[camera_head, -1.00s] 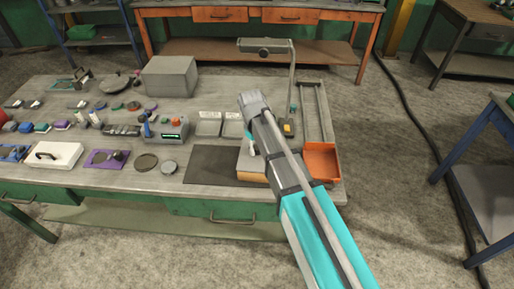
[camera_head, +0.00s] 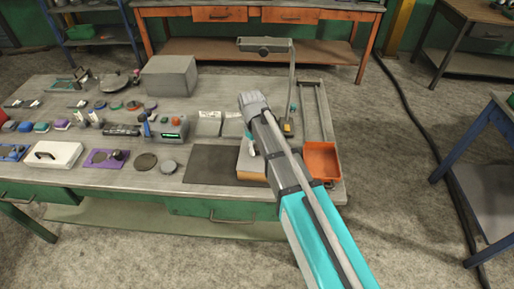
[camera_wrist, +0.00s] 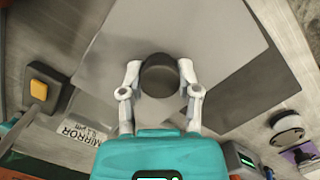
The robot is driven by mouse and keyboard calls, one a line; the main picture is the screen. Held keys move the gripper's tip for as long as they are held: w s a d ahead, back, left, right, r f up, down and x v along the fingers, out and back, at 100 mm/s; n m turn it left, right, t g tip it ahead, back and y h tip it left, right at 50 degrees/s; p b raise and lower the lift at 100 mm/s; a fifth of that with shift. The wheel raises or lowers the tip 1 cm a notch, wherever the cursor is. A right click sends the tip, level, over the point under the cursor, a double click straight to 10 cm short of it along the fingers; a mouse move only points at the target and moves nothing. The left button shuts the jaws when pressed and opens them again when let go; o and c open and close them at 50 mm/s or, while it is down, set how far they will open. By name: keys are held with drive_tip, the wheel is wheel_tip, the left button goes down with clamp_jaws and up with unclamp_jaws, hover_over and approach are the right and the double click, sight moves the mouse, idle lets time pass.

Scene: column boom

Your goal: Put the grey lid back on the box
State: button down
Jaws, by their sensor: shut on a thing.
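My gripper (camera_wrist: 160,70) is shut on a round dark knob (camera_wrist: 160,78) in the wrist view, with one finger on each side. The knob stands over a flat light-grey lid (camera_wrist: 118,48). In the head view my arm hides most of the gripper and the knob. Below it a box with a tan side (camera_head: 251,178) and a pale top stands at the right of the dark mat (camera_head: 212,165). I cannot tell whether the lid is seated on the box or slightly above it.
An orange tray (camera_head: 322,160) lies right of my arm. A lamp-like stand (camera_head: 293,75) rises behind the gripper. A yellow-button device (camera_wrist: 45,90) and a MIRROR label (camera_wrist: 76,131) lie close by. A large grey case (camera_head: 170,77) and several small parts fill the left of the bench.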

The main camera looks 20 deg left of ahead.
drive_tip(key=shift+c, duration=1.2)
unclamp_jaws()
drive_tip(key=shift+o, duration=1.2)
drive_tip(key=shift+r, duration=0.15)
drive_tip(key=shift+r+p, duration=3.4)
drive_tip(key=shift+p, duration=0.1)
clamp_jaws()
